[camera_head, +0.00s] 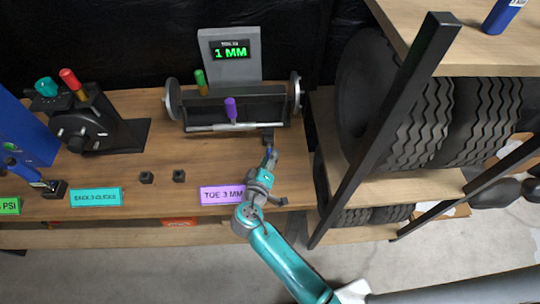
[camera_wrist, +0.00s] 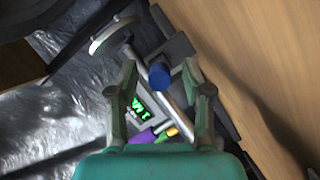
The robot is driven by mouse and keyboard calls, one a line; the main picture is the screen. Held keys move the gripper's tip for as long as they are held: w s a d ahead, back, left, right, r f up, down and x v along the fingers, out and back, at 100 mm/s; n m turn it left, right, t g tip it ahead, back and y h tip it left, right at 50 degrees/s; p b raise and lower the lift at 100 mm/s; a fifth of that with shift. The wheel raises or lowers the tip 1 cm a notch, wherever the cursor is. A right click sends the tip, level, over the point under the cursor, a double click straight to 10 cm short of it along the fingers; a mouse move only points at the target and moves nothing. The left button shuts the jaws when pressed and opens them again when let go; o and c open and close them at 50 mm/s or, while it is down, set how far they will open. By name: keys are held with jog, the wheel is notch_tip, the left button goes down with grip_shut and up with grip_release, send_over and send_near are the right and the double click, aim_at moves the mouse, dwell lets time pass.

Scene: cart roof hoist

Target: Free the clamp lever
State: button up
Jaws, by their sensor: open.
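A dark toe gauge (camera_head: 235,107) stands at the back of the bench, with a purple-handled lever (camera_head: 231,110) at its middle and a green-handled one (camera_head: 201,83) at its left. A blue cylindrical knob (camera_wrist: 160,76), which looks like the clamp lever's end, is at the gauge's right end. In the head view my gripper (camera_head: 267,160) is by this corner and mostly hides the knob. In the wrist view my gripper (camera_wrist: 160,78) is open, with the blue knob showing between its fingertips. I see no finger touching it, and its depth is unclear.
The gauge's grey display (camera_head: 231,55) reads 1 MM. A purple sign (camera_head: 222,194) reading TOE 3 MM stands at the bench's front edge. Two small black blocks (camera_head: 146,177) are to the left. A tyre rack post (camera_head: 380,135) rises close on the right.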

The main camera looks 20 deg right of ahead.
jog(key=shift+w+d+f, duration=0.15)
jog(key=shift+w+d, duration=0.25)
jog(key=shift+w, duration=0.1)
grip_shut()
